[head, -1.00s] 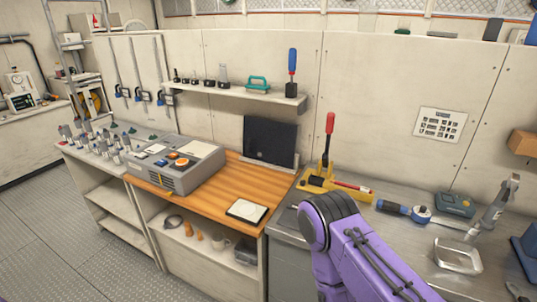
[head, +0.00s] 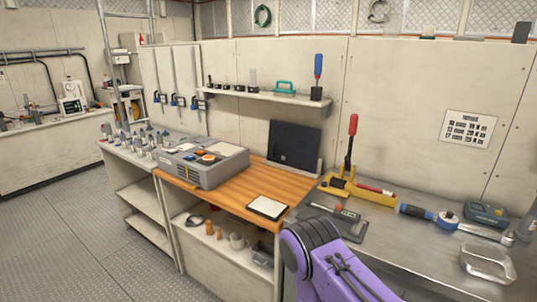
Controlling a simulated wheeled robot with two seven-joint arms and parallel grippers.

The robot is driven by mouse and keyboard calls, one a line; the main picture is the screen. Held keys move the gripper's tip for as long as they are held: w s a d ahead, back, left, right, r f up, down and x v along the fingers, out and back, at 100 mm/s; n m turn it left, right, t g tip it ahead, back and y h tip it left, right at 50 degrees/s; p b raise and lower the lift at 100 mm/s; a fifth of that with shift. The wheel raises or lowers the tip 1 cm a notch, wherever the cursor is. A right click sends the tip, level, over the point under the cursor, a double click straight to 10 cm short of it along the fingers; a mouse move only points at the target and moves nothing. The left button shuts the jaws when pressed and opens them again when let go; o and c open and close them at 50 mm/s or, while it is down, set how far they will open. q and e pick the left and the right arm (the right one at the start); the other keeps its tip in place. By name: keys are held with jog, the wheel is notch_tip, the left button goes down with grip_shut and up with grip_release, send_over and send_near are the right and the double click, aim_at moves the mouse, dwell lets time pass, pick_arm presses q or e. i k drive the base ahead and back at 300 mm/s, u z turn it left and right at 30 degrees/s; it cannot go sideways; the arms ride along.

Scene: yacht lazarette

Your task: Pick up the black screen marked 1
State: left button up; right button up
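A black screen (head: 294,143) stands upright, leaning slightly back against the wall at the back of the wooden worktop (head: 228,196). No number can be read on it at this size; only a small pale spot shows near its lower left. A purple arm link of mine (head: 325,262) enters at the bottom, in front of the bench and well short of the screen. Neither of my grippers is in the picture.
A grey console (head: 202,162) stands left of the screen. A framed pale pad (head: 267,207) lies at the worktop's front edge. A yellow tool with a red handle (head: 350,170) stands on the metal bench at right. A shelf (head: 265,95) hangs above the screen.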

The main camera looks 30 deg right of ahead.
aim_at(293, 145)
jog(key=u, duration=0.75)
jog(key=k, duration=1)
jog(key=u, duration=0.7)
jog(key=i, duration=0.9)
jog(key=z, duration=0.7)
jog(key=i, duration=1.4)
jog(key=z, duration=1.75)
jog(key=i, duration=0.75)
jog(key=z, duration=0.85)
